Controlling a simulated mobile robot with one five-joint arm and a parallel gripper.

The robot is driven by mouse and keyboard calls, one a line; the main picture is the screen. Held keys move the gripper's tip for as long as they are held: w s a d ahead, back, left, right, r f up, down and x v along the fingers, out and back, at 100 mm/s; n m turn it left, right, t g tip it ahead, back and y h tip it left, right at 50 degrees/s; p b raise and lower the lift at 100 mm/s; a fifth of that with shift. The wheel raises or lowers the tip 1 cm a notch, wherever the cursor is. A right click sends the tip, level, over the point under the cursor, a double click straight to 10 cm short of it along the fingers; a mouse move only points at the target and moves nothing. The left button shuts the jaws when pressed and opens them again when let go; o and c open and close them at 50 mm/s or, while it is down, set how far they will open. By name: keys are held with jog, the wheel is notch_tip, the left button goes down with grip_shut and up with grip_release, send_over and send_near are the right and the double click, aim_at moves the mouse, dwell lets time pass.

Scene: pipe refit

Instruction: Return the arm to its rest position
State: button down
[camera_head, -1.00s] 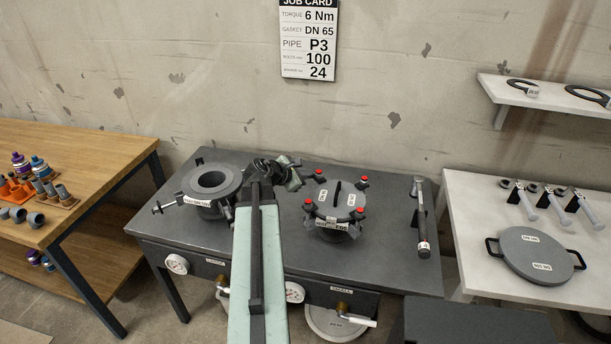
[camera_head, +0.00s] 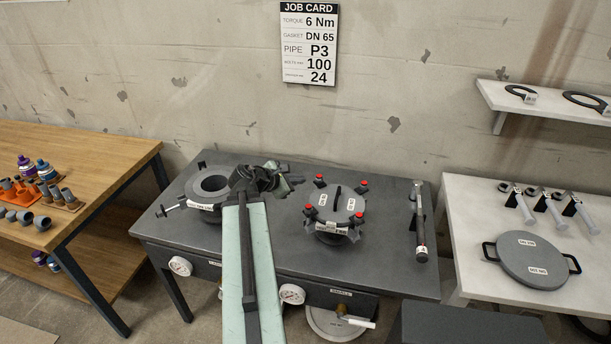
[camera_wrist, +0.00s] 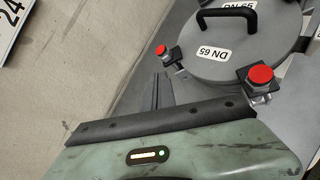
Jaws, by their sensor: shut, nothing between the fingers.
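My arm reaches up the middle of the head view over the grey bench (camera_head: 290,262). My gripper (camera_head: 293,182) is at its far end, above the bench between an open pipe flange (camera_head: 212,186) on the left and a lidded flange (camera_head: 337,205) with red-topped clamps on the right. In the wrist view my gripper's fingers (camera_wrist: 162,92) are together and empty. They are apart from the lid (camera_wrist: 235,55) marked DN 65, which has a black handle.
A torque wrench (camera_head: 420,222) lies at the bench's right end. A wooden table (camera_head: 100,150) with fittings stands left. A white table (camera_head: 470,235) with a round handled cover (camera_head: 530,257) and several tools stands right. A job card (camera_head: 309,45) hangs on the wall.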

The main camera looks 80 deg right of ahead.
jog(key=shift+w+a+r, duration=0.35)
jog(key=shift+w+a, duration=0.05)
jog(key=shift+a, duration=0.05)
